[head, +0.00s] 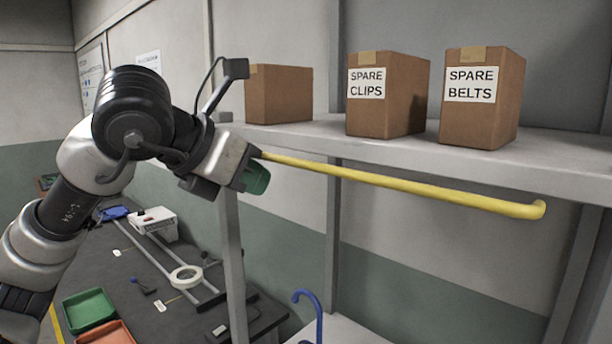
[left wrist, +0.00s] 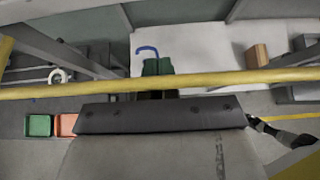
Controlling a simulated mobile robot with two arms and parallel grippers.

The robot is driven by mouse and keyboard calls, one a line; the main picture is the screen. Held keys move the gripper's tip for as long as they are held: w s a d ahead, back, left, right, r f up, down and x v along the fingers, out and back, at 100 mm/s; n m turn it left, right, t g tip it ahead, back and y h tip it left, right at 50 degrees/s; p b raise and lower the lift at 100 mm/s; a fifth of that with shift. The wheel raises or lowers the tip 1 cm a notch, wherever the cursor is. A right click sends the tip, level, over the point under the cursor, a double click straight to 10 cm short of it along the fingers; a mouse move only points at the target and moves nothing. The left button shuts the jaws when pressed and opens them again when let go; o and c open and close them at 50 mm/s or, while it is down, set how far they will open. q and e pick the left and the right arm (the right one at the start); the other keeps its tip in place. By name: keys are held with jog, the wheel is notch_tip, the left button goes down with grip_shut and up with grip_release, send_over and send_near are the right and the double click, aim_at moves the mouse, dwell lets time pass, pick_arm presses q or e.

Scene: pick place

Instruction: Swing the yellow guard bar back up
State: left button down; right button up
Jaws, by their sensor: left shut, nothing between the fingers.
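The yellow guard bar (head: 400,184) runs along the front of the shelf, just below its edge, with a bent end at the right. Its left part is hidden behind my left gripper (head: 258,180). The gripper has green fingertips, is shut and holds nothing. In the left wrist view the bar (left wrist: 240,80) crosses the whole picture, in front of the green fingers (left wrist: 157,67), which show beyond it. I cannot tell whether the bar touches them. My right gripper is not in view.
The shelf (head: 400,150) bears a plain box (head: 280,95), a spare clips box (head: 400,95) and a spare belts box (head: 500,95). Its post (head: 232,260) stands beside my arm. Below are a blue hook (head: 318,315), a workbench (head: 140,270) and a green tray (head: 88,310).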

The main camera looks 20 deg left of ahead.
pick_arm(q)
jog(key=shift+r+p, duration=1.15)
jog(key=shift+r, duration=0.65)
jog(key=shift+w+d+r+p, duration=0.1)
jog(key=shift+w+r+p, duration=0.15)
jog(key=shift+r+p, duration=0.4)
jog(key=shift+w+d+r+p, duration=0.1)
jog(key=shift+w+r+p, duration=0.1)
jog(key=shift+r+p, duration=0.45)
jog(key=shift+r, duration=0.2)
jog(key=shift+w+d+r+p, duration=0.1)
jog(key=shift+w+r+p, duration=0.3)
jog(key=shift+s, duration=0.15)
